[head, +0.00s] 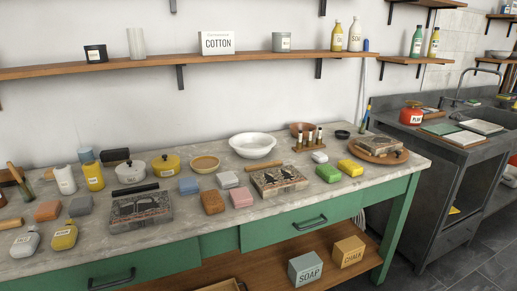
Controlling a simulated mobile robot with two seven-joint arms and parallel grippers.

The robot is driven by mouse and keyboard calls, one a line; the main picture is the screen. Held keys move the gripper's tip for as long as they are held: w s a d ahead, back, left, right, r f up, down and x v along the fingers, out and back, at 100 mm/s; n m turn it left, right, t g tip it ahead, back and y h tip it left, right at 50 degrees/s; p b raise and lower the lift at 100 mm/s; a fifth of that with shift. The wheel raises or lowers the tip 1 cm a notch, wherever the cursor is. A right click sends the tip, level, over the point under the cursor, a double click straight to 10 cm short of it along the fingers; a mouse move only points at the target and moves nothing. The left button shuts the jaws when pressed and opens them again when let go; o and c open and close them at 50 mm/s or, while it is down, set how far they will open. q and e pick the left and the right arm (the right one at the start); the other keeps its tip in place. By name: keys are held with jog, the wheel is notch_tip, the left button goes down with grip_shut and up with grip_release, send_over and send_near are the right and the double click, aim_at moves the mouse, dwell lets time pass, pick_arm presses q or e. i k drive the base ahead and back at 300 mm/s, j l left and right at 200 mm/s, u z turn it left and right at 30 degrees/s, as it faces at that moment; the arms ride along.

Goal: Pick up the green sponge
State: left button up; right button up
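A green sponge-like block (328,173) lies flat near the front edge of the stone-topped table (320,205), toward its right end. Neither of my grippers shows in this view.
A printed stone slab (278,180) lies left of the green block, and a white block (319,157) lies behind it. A round wooden board (378,150) with another stone is at the right. Bare tabletop lies in front of the green block.

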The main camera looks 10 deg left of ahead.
aim_at(331, 174)
jog(key=i+l+u, duration=0.1)
jog(key=u, duration=0.35)
jog(key=l+u, duration=0.2)
jog(key=u, duration=0.25)
jog(key=i+l+u, duration=0.2)
jog(key=l, duration=0.2)
jog(key=l+u, duration=0.2)
jog(key=l, duration=0.15)
jog(key=i+l+u, duration=0.15)
jog(key=l, duration=0.65)
jog(key=k, duration=0.05)
